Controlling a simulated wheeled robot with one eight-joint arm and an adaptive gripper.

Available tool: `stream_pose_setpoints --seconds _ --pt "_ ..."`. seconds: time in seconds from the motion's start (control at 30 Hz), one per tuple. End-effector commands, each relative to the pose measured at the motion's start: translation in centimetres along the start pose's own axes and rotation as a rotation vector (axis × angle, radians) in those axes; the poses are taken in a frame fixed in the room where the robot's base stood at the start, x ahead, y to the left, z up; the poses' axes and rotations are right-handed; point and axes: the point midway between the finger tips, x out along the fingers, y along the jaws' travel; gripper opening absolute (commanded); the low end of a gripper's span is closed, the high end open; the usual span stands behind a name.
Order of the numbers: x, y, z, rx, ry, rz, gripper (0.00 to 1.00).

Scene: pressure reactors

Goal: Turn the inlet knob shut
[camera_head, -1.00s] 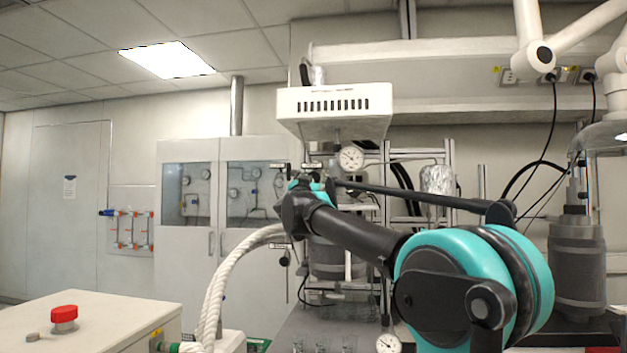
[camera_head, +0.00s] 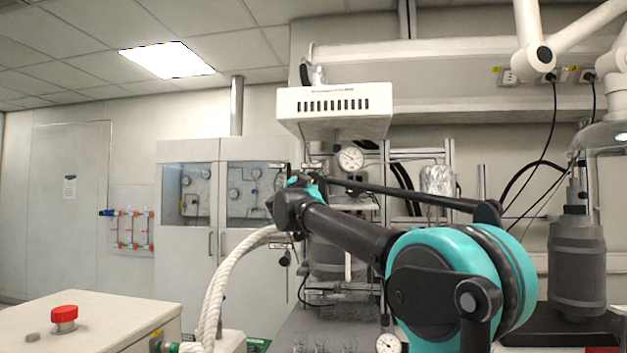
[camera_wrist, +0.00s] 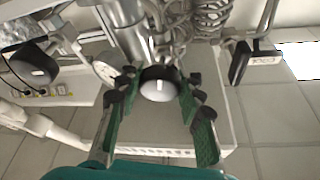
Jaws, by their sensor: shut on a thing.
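In the head view my arm hides most of the valve area.
A pressure gauge (camera_head: 351,159) sits close behind my arm, and shows beside the left finger in the wrist view (camera_wrist: 104,68). A white vented box (camera_head: 336,106) hangs above. A red button (camera_head: 64,314) is on the left cabinet.

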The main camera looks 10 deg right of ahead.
Motion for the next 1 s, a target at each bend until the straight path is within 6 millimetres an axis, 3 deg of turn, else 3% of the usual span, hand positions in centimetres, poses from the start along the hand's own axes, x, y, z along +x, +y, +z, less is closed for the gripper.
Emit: stream_pose_setpoints --seconds 1.0 --pt "0.0 -0.08 0.01 0.888 -0.001 0.369 0.08"
